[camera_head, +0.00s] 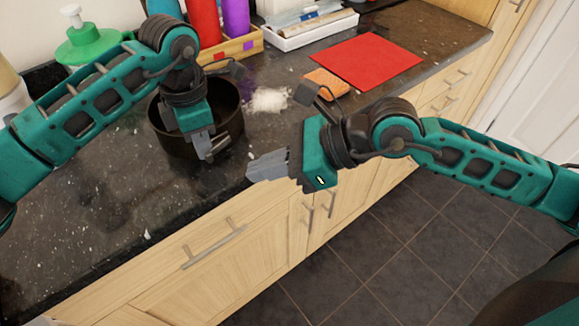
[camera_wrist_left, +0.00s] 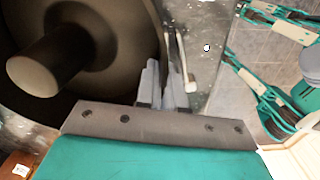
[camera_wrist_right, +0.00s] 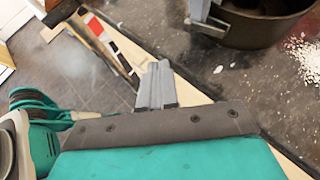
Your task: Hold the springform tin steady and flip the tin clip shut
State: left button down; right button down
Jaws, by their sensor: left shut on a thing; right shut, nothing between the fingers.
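The dark round springform tin (camera_head: 234,126) stands on the granite worktop near its front edge. It also shows in the left wrist view (camera_wrist_left: 115,40) and at the top of the right wrist view (camera_wrist_right: 262,32).
White powder (camera_head: 270,99) lies right of the tin. An orange sponge (camera_head: 327,82) and a red mat (camera_head: 366,61) lie farther right. A wooden crate (camera_head: 236,47) with bottles, a white tray (camera_head: 310,30) and a green dispenser (camera_head: 88,42) stand behind. The front-left worktop is mostly clear.

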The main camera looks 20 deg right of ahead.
jog(key=s+d+r, duration=0.2)
jog(key=s+r, duration=0.1)
jog(key=s, duration=0.1)
jog(key=shift+s+d, duration=0.25)
jog(key=shift+d, duration=0.15)
jog(key=m+t+h, duration=0.1)
jog(key=m+t, duration=0.6)
jog(key=t, duration=0.4)
send_near(211, 159)
jog(key=shift+x, duration=3.4)
jog(key=shift+h, duration=0.4)
